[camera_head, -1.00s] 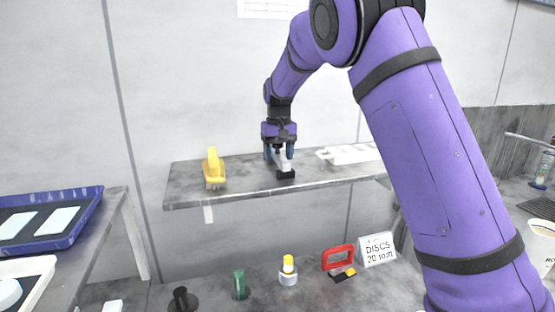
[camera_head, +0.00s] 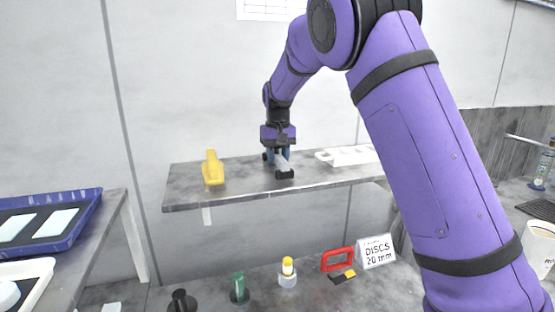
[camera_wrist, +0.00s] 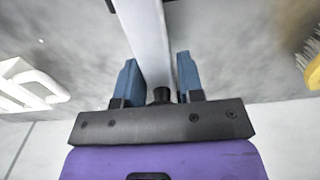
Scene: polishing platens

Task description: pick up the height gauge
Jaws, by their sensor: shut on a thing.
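The height gauge (camera_head: 282,164) is a pale grey bar with a black block at its near end, at the middle of the wall shelf (camera_head: 235,183). My gripper (camera_head: 278,156) is above it at the shelf, pointing down, with its blue fingers around the bar. In the wrist view the grey bar (camera_wrist: 146,35) runs between the two blue fingers of my gripper (camera_wrist: 157,68), and a small dark knob shows at its near end. My gripper is shut on the gauge. I cannot tell whether the gauge is clear of the shelf.
A yellow brush (camera_head: 212,168) stands left on the shelf, and a white rack (camera_head: 346,155) lies to the right. Below are a green-handled item (camera_head: 239,287), a yellow-capped bottle (camera_head: 287,272), a red-framed item (camera_head: 337,259) and a DISCS sign (camera_head: 377,251). A blue tray (camera_head: 84,213) is at left.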

